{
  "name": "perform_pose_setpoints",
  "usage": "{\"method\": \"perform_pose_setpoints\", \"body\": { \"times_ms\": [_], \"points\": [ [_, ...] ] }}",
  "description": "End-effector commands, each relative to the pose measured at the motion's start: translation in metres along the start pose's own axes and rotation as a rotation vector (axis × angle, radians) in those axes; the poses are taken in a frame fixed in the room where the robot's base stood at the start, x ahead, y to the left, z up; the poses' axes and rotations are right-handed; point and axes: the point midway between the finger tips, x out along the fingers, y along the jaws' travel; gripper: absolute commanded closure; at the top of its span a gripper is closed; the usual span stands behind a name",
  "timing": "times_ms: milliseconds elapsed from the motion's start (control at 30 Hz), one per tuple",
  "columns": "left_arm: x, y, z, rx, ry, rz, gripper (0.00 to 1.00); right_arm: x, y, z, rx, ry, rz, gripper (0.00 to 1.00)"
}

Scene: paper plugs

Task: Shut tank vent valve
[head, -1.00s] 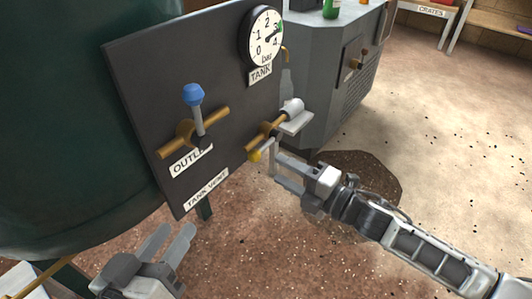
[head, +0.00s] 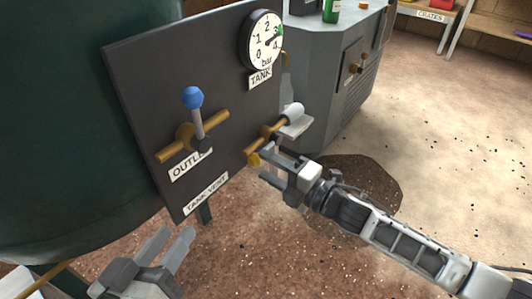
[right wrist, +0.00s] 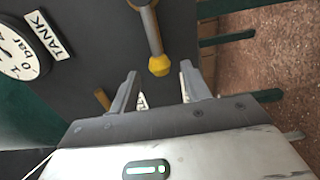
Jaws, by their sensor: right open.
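The tank vent valve (head: 268,133) is a brass fitting at the lower right of the dark panel, above the "TANK VENT" label (head: 206,194). Its grey lever ends in a yellow knob (head: 254,159), which points down towards the lower left. In the right wrist view the yellow knob (right wrist: 159,66) lies between the fingertips in the picture; I cannot tell whether they touch it. My right gripper (head: 267,163) is open beside the knob, and its fingers also show in the wrist view (right wrist: 160,82). My left gripper (head: 176,233) is open and empty, below the panel.
The outlet valve with its blue-knobbed lever (head: 192,98) sits left on the panel (head: 145,75). A pressure gauge (head: 262,40) is at the top right. A light grey piece (head: 294,122) juts out beside the vent valve. A grey cabinet (head: 325,75) stands behind; open floor lies right.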

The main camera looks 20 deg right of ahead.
Motion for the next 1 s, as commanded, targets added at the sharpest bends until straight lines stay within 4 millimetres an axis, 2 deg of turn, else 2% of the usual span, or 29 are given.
{"method": "perform_pose_setpoints", "body": {
  "times_ms": [500,833,867,900,967,1000],
  "points": [
    [0.000,0.000,-0.001,0.000,0.001,0.000,0.64,0.025,0.001,0.000,0.000,0.000,0.001,0.53],
    [0.000,0.000,-0.001,0.000,0.002,0.001,0.64,0.028,0.000,0.000,0.000,0.000,0.000,0.53],
    [0.000,0.000,-0.001,0.000,0.002,0.001,0.64,0.028,0.000,0.000,0.000,0.000,0.000,0.58],
    [0.000,0.001,-0.001,0.000,0.002,0.001,0.64,0.028,0.000,0.000,0.000,0.000,0.000,0.69],
    [0.000,0.001,-0.001,0.000,0.002,0.001,0.64,0.028,0.000,0.000,0.000,0.000,0.000,0.84],
    [0.000,0.001,-0.001,0.000,0.002,0.001,0.64,0.028,0.000,0.000,0.000,0.000,0.000,0.84]
  ]
}}
